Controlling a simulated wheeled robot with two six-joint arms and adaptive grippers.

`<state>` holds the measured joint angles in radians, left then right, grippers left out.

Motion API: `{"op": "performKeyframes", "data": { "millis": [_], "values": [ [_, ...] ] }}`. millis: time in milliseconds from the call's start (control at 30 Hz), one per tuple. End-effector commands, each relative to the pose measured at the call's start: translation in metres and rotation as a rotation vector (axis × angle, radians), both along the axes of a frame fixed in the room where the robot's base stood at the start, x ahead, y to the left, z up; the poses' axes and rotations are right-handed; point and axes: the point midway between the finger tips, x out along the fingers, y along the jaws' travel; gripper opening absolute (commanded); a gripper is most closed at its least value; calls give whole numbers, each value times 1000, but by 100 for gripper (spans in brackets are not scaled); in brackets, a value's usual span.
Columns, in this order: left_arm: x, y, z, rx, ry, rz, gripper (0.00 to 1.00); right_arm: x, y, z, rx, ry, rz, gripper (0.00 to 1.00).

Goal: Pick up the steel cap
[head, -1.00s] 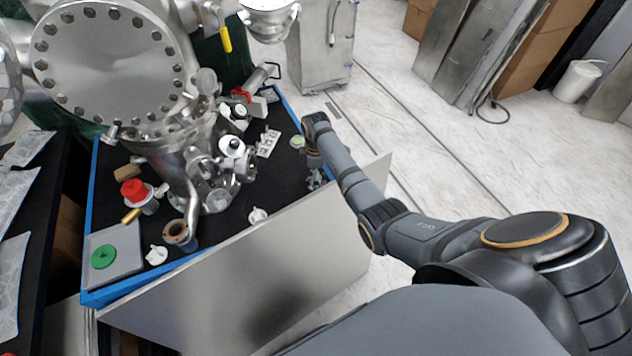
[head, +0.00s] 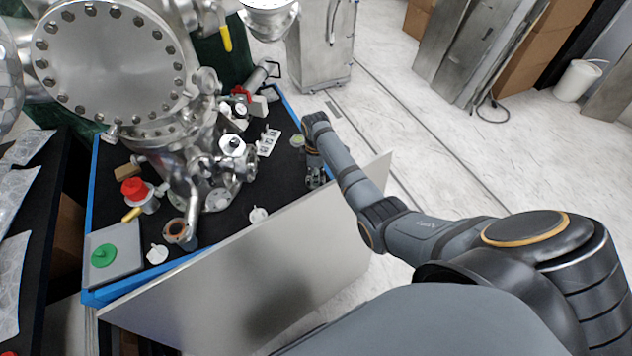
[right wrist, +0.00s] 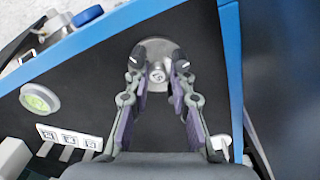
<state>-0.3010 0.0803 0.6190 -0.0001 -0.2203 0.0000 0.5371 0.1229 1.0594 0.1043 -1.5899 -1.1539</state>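The steel cap (right wrist: 155,47), a round silver disc with a small raised knob, lies on the black bench top in the right wrist view. My right gripper (right wrist: 158,63) is open, with one fingertip at each side of the knob, over the disc. I cannot tell whether the fingertips touch it. In the head view my right gripper (head: 316,180) points down near the right side of the bench, and the cap cannot be made out there. My left gripper is not in view.
The bench has a blue rim (right wrist: 232,80). A green-and-white round piece (right wrist: 38,100) and a white plate with dark squares (right wrist: 68,137) lie near the gripper. A large steel chamber (head: 110,60) stands left. A grey panel (head: 250,285) leans along the bench front.

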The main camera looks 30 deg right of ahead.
Motion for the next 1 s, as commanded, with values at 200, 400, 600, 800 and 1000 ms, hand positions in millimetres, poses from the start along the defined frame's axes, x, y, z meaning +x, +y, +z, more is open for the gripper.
{"op": "performKeyframes", "data": {
  "millis": [200,400,600,800,1000],
  "values": [
    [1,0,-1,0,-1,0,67,-7,1,-8,3,20,0,0],
    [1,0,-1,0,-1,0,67,-7,1,-8,3,21,0,0],
    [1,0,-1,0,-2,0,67,-5,1,16,2,15,0,0],
    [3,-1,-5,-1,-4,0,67,-3,1,64,2,8,1,0],
    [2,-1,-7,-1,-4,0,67,-3,1,92,1,9,0,0]
  ]
}}
